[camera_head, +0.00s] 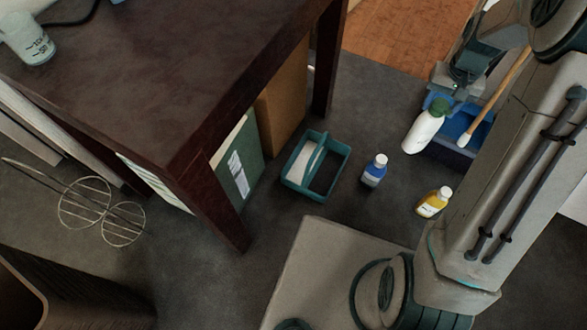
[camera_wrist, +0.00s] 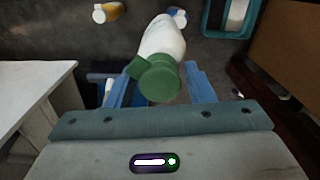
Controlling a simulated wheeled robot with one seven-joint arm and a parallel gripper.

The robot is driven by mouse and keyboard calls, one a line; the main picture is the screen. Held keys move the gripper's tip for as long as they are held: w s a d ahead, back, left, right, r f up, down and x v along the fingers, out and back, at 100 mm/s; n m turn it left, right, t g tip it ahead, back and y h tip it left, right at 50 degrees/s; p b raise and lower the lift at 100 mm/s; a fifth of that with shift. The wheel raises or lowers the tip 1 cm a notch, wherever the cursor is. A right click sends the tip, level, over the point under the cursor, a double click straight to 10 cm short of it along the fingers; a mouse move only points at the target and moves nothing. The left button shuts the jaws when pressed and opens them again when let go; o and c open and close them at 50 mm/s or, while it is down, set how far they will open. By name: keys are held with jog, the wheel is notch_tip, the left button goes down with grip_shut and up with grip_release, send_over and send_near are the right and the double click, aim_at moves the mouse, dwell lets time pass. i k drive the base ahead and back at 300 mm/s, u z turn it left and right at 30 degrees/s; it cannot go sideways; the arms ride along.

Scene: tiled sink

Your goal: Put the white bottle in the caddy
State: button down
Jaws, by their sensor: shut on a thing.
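The white bottle (camera_head: 423,131) with a green cap is tilted in the head view, cap end toward my gripper (camera_head: 440,104). In the wrist view my gripper (camera_wrist: 160,80) is shut on the bottle (camera_wrist: 164,38) near its green cap, with a blue finger on each side. The bottle's height above the floor is hard to tell. The teal caddy (camera_head: 333,147) with a central handle stands on the floor left of the bottle, apart from it. Something white lies in its left compartment. The caddy's edge also shows in the wrist view (camera_wrist: 207,20).
A dark table (camera_head: 190,90) rises left of the caddy. A blue bin (camera_head: 462,127) and a wooden stick (camera_head: 500,98) are close beside the held bottle.

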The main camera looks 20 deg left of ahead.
aim_at(300, 169)
jog(key=u, duration=1.15)
jog(key=k, duration=1.6)
jog(key=z, duration=0.45)
jog(key=i, duration=1.8)
jog(key=z, duration=0.15)
